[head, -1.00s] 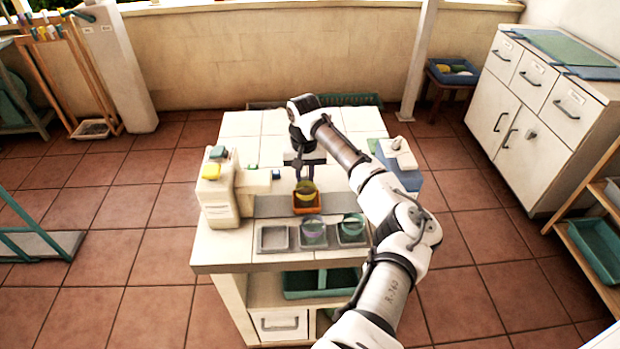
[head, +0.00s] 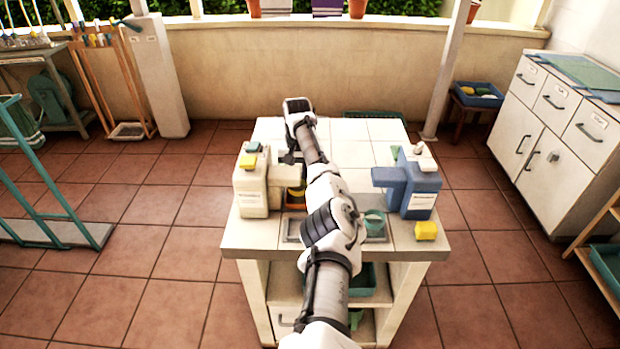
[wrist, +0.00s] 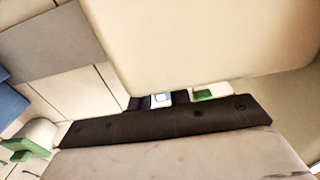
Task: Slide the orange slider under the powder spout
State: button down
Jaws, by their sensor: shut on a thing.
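The orange slider (head: 297,206) is mostly hidden by my arm. It sits low beside the cream dispenser (head: 254,192), close to its spout side, with a yellow cup (head: 296,194) on it. I cannot tell whether the cup is centred under the spout. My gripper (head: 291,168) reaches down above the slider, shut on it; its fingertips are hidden. A blue dispenser (head: 412,188) stands to the right. In the wrist view, a big cream surface (wrist: 210,45), likely the dispenser, fills the upper right, very close to the dark gripper bar.
A green cup (head: 375,222) stands in a tray at the table front. A yellow block (head: 426,231) lies by the right front corner. The tiled back of the table (head: 370,130) is clear. My arm crosses the table's middle.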

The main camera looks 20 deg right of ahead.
jog(key=shift+s+a+f, duration=0.1)
jog(key=shift+a+f, duration=0.1)
jog(key=shift+a, duration=0.3)
jog(key=shift+f, duration=0.15)
jog(key=shift+a, duration=0.1)
jog(key=c, duration=1.3)
grip_release()
jog(key=shift+s+a, duration=0.1)
jog(key=shift+a, duration=0.05)
jog(key=shift+r, duration=0.65)
notch_tip(320, 180, up, 13)
jog(key=b, duration=0.3)
jog(key=shift+f, duration=0.15)
